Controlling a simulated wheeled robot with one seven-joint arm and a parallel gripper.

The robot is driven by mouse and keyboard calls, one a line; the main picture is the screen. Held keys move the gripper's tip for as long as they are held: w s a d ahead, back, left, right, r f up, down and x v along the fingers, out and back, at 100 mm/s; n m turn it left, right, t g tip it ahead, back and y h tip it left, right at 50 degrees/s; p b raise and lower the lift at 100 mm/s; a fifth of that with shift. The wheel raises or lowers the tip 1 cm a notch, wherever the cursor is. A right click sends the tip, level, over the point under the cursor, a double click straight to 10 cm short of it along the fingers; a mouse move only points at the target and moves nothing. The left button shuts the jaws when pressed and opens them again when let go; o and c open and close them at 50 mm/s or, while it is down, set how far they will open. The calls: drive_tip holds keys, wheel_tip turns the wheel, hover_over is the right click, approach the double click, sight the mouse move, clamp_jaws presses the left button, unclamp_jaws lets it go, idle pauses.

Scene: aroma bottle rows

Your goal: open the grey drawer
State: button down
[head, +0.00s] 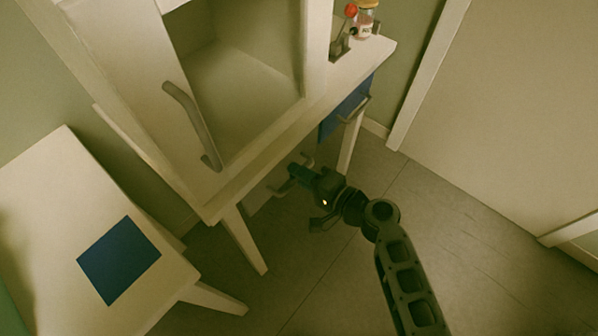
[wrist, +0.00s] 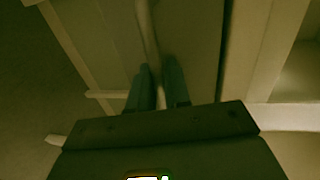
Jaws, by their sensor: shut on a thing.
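My gripper (head: 297,172) is below the front edge of the white cabinet in the head view, at a pale bar handle (head: 277,190) of a drawer. In the wrist view the two fingers of my gripper (wrist: 161,78) are on either side of the handle bar (wrist: 147,32), shut on it. The drawer front (wrist: 190,35), taken to be the grey drawer, lies behind the bar. In the head view most of this drawer is hidden by the cabinet top and my gripper. I cannot tell how far out it stands.
A blue drawer (head: 343,106) with a bar handle is to the right. Above stands an open-fronted cabinet (head: 245,95) with its handled door (head: 160,110). A bottle (head: 364,20) stands at the back right. A side table (head: 60,200) with a blue square (head: 118,260) is left. The floor (head: 450,240) at right is clear.

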drive_tip(key=f+v, duration=0.2)
drive_tip(key=v, duration=0.6)
drive_tip(key=f+v, duration=0.1)
drive_tip(key=v, duration=0.8)
drive_tip(key=shift+s+d+f+b, duration=0.3)
drive_tip(key=shift+s+d+f, duration=0.1)
drive_tip(key=shift+d, duration=0.15)
drive_tip(key=c, duration=1.3)
unclamp_jaws()
drive_tip(key=shift+r, duration=0.1)
drive_tip(key=shift+d, duration=0.1)
drive_tip(key=v, duration=0.7)
drive_tip(key=shift+s+d+b, duration=0.2)
drive_tip(key=shift+b, duration=0.15)
